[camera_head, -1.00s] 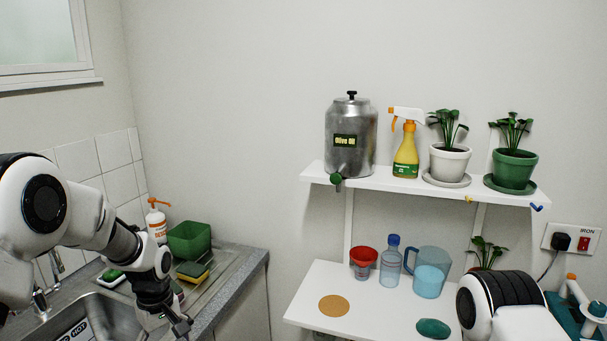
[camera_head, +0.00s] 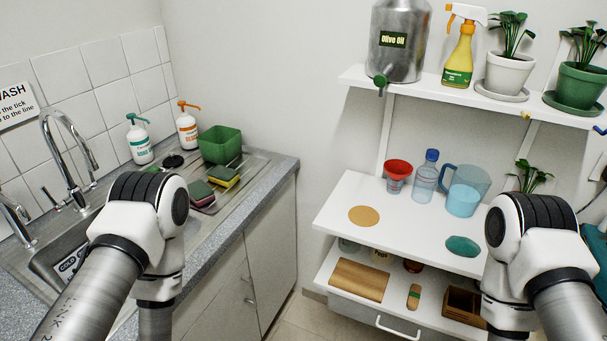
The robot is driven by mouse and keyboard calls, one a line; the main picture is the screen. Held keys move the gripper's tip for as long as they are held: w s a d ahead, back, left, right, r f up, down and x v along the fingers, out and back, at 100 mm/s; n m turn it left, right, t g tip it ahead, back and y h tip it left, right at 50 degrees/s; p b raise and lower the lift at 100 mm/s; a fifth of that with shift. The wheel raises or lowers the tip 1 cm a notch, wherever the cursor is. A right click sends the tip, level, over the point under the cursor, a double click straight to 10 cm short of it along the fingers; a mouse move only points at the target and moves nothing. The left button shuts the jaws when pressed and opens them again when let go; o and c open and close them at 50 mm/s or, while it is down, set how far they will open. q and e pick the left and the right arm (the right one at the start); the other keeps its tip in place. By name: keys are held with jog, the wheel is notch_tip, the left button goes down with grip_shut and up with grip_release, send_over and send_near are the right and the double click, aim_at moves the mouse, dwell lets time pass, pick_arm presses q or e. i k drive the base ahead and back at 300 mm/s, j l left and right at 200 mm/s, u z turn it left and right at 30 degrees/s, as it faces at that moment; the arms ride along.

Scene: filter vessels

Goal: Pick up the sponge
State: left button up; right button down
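A green and yellow sponge (camera_head: 225,177) lies on the drainer beside the sink. A second block, dark green on top with a pinkish lower part (camera_head: 201,194), lies just in front of it and looks like another sponge. My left arm rises in front of the sink, below and left of these blocks. My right arm stands at the lower right, in front of the white shelves. Neither gripper shows; both are hidden or out of frame. Nothing is seen touching the sponges.
A green tub (camera_head: 220,146) and two pump bottles (camera_head: 140,141) (camera_head: 188,127) stand behind the sponges. A tall tap (camera_head: 70,150) rises over the sink. The shelf at right holds a red funnel (camera_head: 397,175), a bottle (camera_head: 425,178) and a blue jug (camera_head: 465,190).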

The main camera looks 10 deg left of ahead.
aim_at(200, 195)
jog(key=u, duration=0.8)
